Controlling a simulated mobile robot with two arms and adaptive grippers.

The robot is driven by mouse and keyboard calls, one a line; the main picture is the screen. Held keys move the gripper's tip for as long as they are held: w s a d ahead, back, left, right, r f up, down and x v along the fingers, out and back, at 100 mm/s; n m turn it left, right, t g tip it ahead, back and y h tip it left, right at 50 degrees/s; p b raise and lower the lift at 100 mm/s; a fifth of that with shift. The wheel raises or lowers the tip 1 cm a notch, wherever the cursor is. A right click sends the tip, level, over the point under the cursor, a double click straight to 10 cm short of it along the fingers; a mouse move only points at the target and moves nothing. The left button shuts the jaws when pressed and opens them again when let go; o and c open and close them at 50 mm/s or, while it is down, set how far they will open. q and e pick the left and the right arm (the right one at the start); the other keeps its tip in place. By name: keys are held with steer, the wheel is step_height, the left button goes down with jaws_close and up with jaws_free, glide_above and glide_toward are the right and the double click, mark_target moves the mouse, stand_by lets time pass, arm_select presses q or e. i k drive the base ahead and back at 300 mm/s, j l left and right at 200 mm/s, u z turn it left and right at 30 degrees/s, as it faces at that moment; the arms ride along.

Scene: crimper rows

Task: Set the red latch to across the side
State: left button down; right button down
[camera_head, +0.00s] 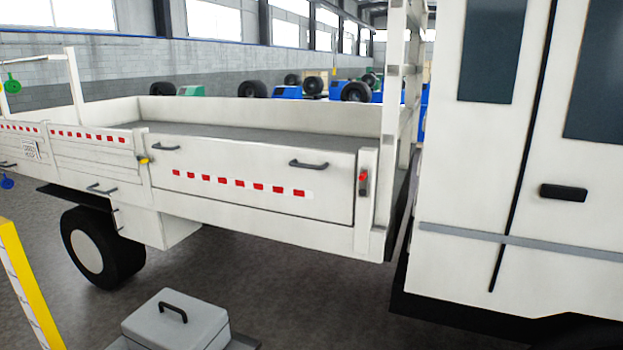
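The red latch (363,183) is small and sits on the white post (366,210) at the right end of the truck bed's side panel (250,180). It appears upright along the post, with a grey part at its top. The side panel stands closed and carries two dark handles, one of them (308,164) near the latch. A yellow latch (143,160) sits on the post at the panel's left end. Neither of my grippers is in view.
The white cab (510,200) stands at the right, past a narrow gap. A yellow post (28,285) stands at the lower left. The floor (290,280) below the panel looks clear.

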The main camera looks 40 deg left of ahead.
mark_target(364, 171)
steer(key=i+u, duration=0.25)
steer(key=u, duration=0.2)
steer(key=i+u, duration=0.2)
steer(key=u, duration=0.25)
steer(key=i+l+u, duration=0.1)
steer(key=i+u, duration=0.15)
steer(key=u, duration=0.2)
steer(key=i+l+u, duration=0.2)
steer(key=u, duration=0.25)
steer(key=i+l+u, duration=0.15)
steer(key=u, duration=0.25)
steer(key=l, duration=0.1)
